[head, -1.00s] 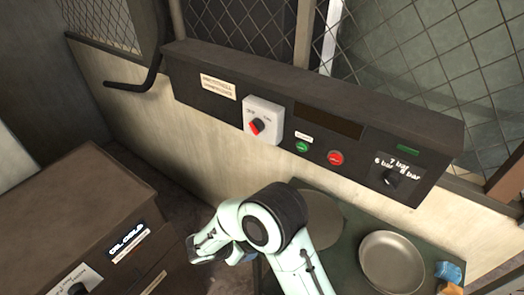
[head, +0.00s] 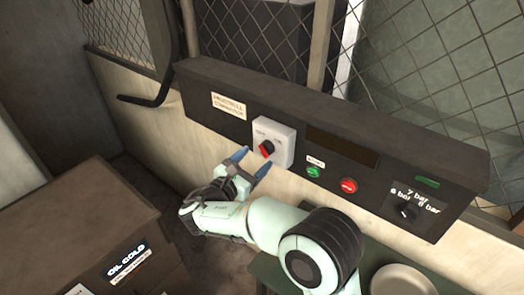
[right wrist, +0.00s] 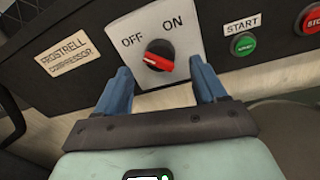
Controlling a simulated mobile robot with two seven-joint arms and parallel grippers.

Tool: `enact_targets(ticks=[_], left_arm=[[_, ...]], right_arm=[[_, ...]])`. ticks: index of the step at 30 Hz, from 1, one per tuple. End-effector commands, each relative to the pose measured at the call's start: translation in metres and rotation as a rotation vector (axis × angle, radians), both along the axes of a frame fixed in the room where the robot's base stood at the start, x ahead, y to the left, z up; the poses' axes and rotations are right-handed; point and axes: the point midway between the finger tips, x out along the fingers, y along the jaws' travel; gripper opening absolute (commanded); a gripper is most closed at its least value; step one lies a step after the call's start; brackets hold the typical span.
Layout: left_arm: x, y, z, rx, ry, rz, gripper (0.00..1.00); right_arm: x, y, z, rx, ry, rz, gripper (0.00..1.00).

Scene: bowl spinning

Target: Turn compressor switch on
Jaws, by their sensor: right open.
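The compressor switch is a red and black rotary knob (head: 267,148) on a white plate (head: 284,137), set in the dark control panel. In the right wrist view the plate reads OFF at left and ON at right above the knob (right wrist: 158,56). The knob's red bar lies tilted, not fully upright. My right gripper (head: 251,163) is open, with its two blue fingers pointing at the plate. In the right wrist view the fingers (right wrist: 160,85) stand to either side below the knob and do not touch it. My left gripper is not in view.
Right of the switch are a green START button (head: 313,172) and a red button (head: 348,186), then a pressure dial (head: 406,212). A brown box labelled OIL COLD (head: 60,235) stands at lower left. A pale bowl (head: 402,279) sits on a green surface at lower right.

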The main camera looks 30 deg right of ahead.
Motion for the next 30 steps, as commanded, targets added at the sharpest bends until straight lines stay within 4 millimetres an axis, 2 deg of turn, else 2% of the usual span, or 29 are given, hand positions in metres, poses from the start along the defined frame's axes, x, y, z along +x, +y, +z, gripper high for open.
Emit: enact_targets(ticks=[3,7,19,20,24,25,30], left_arm=[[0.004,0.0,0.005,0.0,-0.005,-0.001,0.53],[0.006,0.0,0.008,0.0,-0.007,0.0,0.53],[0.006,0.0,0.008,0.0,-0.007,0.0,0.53],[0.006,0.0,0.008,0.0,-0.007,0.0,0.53],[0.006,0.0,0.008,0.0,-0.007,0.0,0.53],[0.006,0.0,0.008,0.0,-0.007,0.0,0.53],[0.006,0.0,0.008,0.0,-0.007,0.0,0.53]], right_arm=[[0.009,-0.019,0.002,-0.001,0.0,-0.002,0.7],[0.016,-0.031,0.001,0.0,-0.001,0.0,0.7],[0.02,-0.038,0.0,0.001,0.0,0.001,0.7],[0.02,-0.038,0.0,0.001,0.0,0.001,0.64],[0.019,-0.038,0.0,0.001,0.0,0.001,0.18],[0.019,-0.038,-0.001,0.001,0.0,0.001,0.16],[0.019,-0.038,-0.001,0.002,-0.003,0.001,0.16]])
